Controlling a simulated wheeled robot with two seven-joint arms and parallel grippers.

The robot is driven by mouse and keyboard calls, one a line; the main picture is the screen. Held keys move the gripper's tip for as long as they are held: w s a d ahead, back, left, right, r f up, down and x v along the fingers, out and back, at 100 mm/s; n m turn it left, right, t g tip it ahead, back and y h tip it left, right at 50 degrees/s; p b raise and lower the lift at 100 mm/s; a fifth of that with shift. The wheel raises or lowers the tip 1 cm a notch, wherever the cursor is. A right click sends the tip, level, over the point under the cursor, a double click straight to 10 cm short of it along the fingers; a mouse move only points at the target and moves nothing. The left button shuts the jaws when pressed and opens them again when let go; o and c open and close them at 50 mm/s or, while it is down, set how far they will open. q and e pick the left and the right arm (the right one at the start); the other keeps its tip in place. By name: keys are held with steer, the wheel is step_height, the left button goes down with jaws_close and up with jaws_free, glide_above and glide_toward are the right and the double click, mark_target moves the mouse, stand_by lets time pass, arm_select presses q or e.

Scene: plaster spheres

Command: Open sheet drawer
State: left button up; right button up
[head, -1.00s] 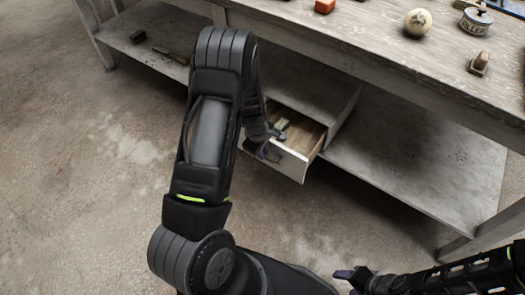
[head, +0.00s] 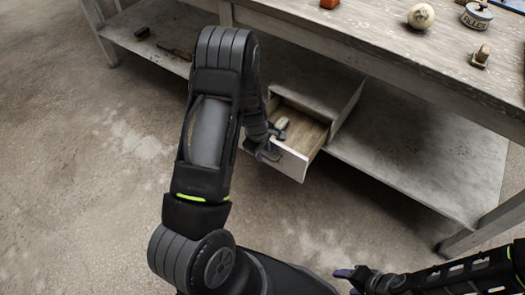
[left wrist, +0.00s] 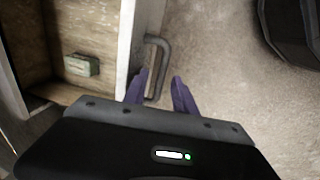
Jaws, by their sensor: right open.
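The sheet drawer (head: 292,164) is a light box with a wooden inside, standing part-way out of a grey cabinet under the table. Its grey bar handle (left wrist: 164,62) is on the drawer front in the left wrist view. My left gripper (head: 266,150) is at the drawer front. A small greenish block (head: 282,124) lies inside the drawer, also seen in the left wrist view (left wrist: 82,65). My right gripper (head: 348,281) is open and empty at bottom.
A plaster sphere (head: 421,16), a round tin (head: 476,16), a small brown-and-pale piece (head: 481,56) and a red block (head: 329,3) are on the table top (head: 400,50). The lower shelf (head: 420,160) right of the cabinet is bare. The floor before the drawer is clear.

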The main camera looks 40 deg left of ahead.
arm_select(q)
step_height(320, 180, up, 8)
steer(key=s+p, duration=0.1)
steer(key=p, duration=0.1)
steer(key=shift+s+f, duration=0.15)
steer(key=shift+s, duration=0.05)
stand_by(0.7)
